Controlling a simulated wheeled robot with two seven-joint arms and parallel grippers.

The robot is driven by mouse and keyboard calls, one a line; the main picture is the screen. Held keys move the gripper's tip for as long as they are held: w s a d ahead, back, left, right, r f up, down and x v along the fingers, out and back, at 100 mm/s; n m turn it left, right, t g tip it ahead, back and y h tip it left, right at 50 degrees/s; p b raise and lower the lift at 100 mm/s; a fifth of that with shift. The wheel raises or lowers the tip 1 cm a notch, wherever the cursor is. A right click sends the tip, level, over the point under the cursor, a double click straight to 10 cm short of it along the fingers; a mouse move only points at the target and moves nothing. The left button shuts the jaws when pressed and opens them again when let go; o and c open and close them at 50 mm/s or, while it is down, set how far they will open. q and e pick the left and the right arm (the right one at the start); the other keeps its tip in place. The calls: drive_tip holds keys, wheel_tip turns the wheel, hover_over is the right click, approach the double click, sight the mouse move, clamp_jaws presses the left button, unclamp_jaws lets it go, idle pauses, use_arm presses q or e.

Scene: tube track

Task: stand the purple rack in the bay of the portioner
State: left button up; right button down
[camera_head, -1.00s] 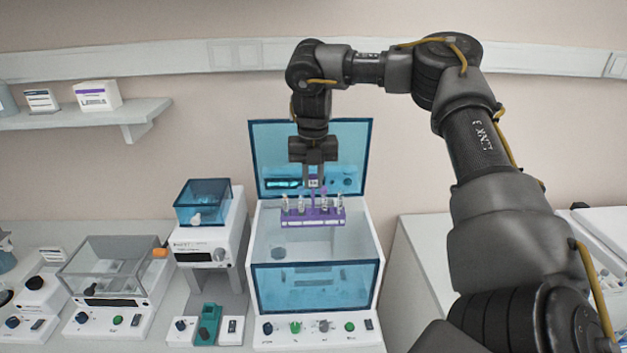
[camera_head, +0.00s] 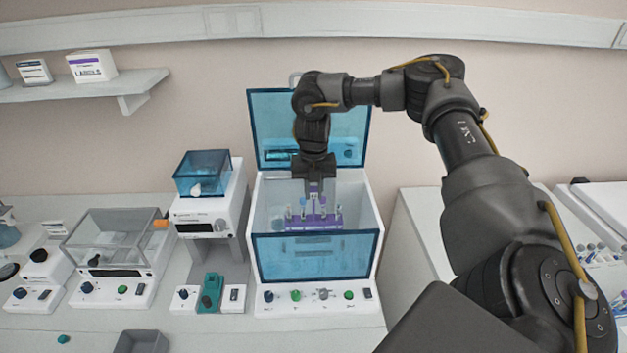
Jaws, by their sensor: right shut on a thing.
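The purple rack (camera_head: 314,221) holds several small tubes and has a purple upright handle in its middle. My right gripper (camera_head: 315,188) is shut on this handle from above. The rack is inside the open white box of the portioner (camera_head: 362,222), behind its blue see-through front panel (camera_head: 315,258). The blue lid (camera_head: 268,115) stands raised at the back. The rack looks upright. Its lower edge is close to the top of the front panel, so I cannot tell whether it touches the floor of the bay. My left gripper is not in view.
Left of the portioner stand a white device with a blue cover (camera_head: 202,174) and a clear-lidded box (camera_head: 112,240). A teal holder (camera_head: 210,292) sits in front. A grey tray (camera_head: 141,342) is at the near edge. More tubes (camera_head: 597,254) stand at the right.

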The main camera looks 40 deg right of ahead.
sight(314, 215)
drive_tip(key=shift+f+b, duration=1.05)
drive_tip(key=shift+f, duration=2.5)
drive_tip(key=shift+w+r, duration=0.1)
drive_tip(key=shift+f+p, duration=0.2)
drive_tip(key=shift+p, duration=0.5)
drive_tip(key=shift+d+f, duration=0.1)
drive_tip(key=shift+f, duration=1.1)
drive_tip(key=c, duration=1.2)
unclamp_jaws()
drive_tip(key=shift+r, duration=0.1)
